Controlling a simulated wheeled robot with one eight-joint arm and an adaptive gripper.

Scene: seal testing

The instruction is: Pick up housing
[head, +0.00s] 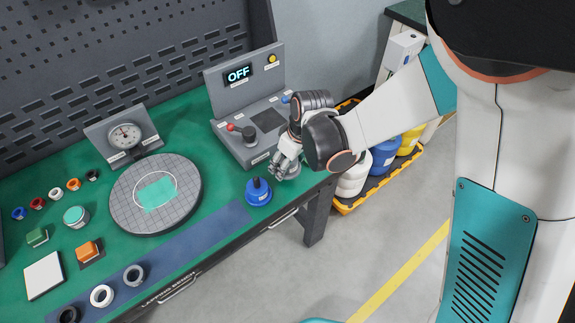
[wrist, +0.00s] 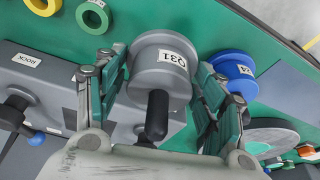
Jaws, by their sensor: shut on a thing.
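A grey cylindrical housing (wrist: 158,85) with a white label and a black knob sits between my gripper's teal-padded fingers in the wrist view. My gripper (head: 284,165) is shut on it near the right end of the green bench in the head view. There the fingers partly cover the grey housing (head: 291,170). I cannot tell whether it is clear of the bench top. A blue round part (head: 258,192) with a black knob stands just left of my gripper, apart from it; it also shows in the wrist view (wrist: 232,68).
A grey control box (head: 250,125) with an "OFF" display stands behind my gripper. A round lapping plate (head: 185,205), a dial gauge (head: 124,136) and several rings and small blocks occupy the bench's left. Coloured drums (head: 383,155) stand on the floor at right.

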